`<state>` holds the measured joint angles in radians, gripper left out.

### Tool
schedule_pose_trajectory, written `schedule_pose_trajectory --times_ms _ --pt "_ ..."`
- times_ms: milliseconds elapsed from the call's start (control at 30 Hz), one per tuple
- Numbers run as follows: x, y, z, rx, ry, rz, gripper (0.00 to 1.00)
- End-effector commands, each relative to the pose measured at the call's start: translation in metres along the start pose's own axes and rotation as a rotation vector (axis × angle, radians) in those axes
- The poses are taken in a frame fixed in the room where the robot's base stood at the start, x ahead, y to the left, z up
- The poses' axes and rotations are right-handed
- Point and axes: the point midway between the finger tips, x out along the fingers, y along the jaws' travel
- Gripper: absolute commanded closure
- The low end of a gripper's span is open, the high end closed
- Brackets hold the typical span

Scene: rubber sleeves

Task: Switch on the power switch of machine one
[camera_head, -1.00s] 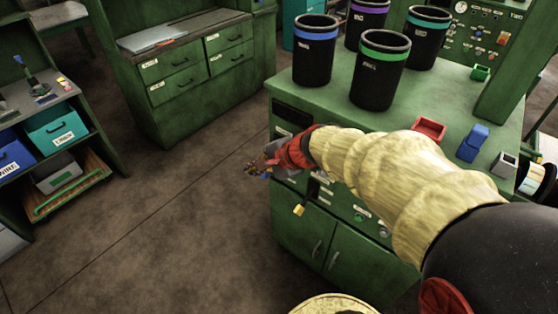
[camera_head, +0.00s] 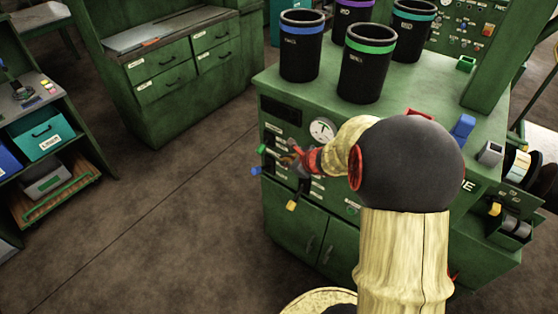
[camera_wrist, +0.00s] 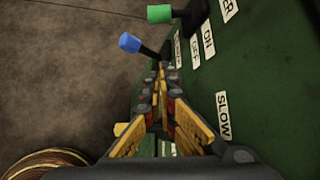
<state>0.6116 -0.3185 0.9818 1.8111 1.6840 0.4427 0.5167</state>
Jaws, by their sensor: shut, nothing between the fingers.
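The green machine (camera_head: 395,115) has a front panel with levers. A lever with a green knob (camera_head: 262,149) and one with a blue knob (camera_head: 256,171) stick out at its left edge; a yellow-knobbed lever (camera_head: 291,205) is lower. In the wrist view the green knob (camera_wrist: 159,13) is at the top, near the ON label (camera_wrist: 208,38) and a cut-off label ending in "ER". The blue knob (camera_wrist: 129,42) is closer, just ahead of the fingertips, near the OFF label (camera_wrist: 195,52). My gripper (camera_wrist: 158,72) is shut and empty beside the panel. Which lever is the power switch is not fully readable.
The SLOW label (camera_wrist: 222,115) is right of the fingers. A round gauge (camera_head: 322,130) sits on the panel. Black bins, one blue-banded (camera_head: 301,50), stand on the machine top. Open brown floor (camera_head: 150,215) lies to the left.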

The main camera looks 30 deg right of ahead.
Motion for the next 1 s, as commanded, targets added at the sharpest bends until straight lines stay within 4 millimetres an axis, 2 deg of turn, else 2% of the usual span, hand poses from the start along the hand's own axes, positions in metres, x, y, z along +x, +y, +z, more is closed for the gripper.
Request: schedule_pose_trajectory --times_ms 467,533,700,1000 --pt "0.093 0.003 -0.003 -0.002 0.000 0.004 1.00" --pt "0.086 0.000 0.012 -0.005 -0.003 0.001 1.00" --pt "0.079 0.001 0.031 -0.004 -0.001 0.001 1.00" --pt "0.076 0.001 0.038 -0.001 0.000 0.001 1.00"
